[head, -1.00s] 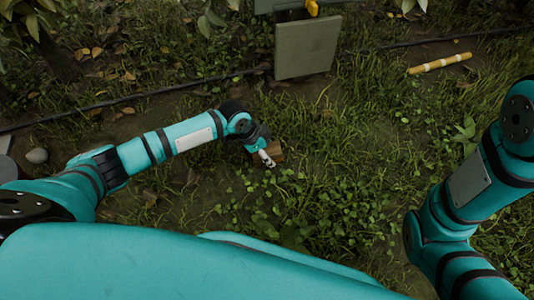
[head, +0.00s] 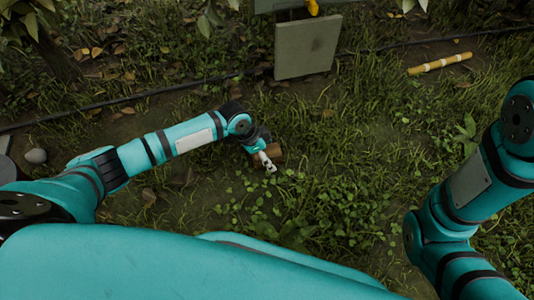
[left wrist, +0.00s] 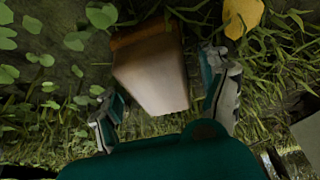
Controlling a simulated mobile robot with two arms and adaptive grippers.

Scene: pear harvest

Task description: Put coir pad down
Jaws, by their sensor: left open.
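The coir pad, a small brown block (head: 276,152), is low among the grass and leafy plants near the middle of the head view. In the left wrist view the block (left wrist: 150,68) shows a pale face and a brown upper edge. My left gripper (head: 265,161) is at the block and partly covers it in the head view. Its fingers (left wrist: 165,100) are open, one on each side of the block, with a gap visible at least on the left. I cannot tell whether the block rests fully on the ground. My right gripper is out of view.
A grey-green panel (head: 306,48) stands at the top middle. A banded yellow stick (head: 440,64) lies at the upper right. A dark hose (head: 130,98) crosses the ground behind my left gripper. A grey stone (head: 36,156) lies at the left. Grass right of the block is open.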

